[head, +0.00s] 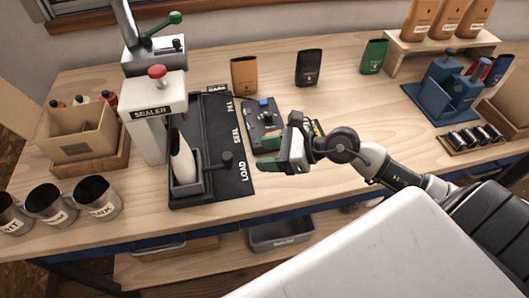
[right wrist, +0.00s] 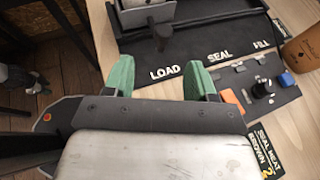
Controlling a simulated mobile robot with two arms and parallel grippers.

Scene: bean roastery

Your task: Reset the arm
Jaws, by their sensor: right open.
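My right arm (head: 375,163) reaches in from the right over the wooden bench. Its right gripper (head: 267,154) is open and empty, with green fingertips apart, above the bench beside the black mat marked LOAD, SEAL, FILL (head: 232,183). In the right wrist view the green fingers of the right gripper (right wrist: 160,78) are spread with nothing between them. A pale sealer (head: 155,110) with a red knob stands left of the mat. A white pouch (head: 183,163) stands upright in a grey holder (head: 188,188) beside it. My left gripper is not in view.
A dark control panel (head: 262,113) lies just behind the right gripper. Orange, black (head: 309,68) and green pouches stand at the back. Metal cups (head: 97,197) and a cardboard box (head: 80,130) are at left. A blue holder (head: 440,90) is at right. The bench's front right is clear.

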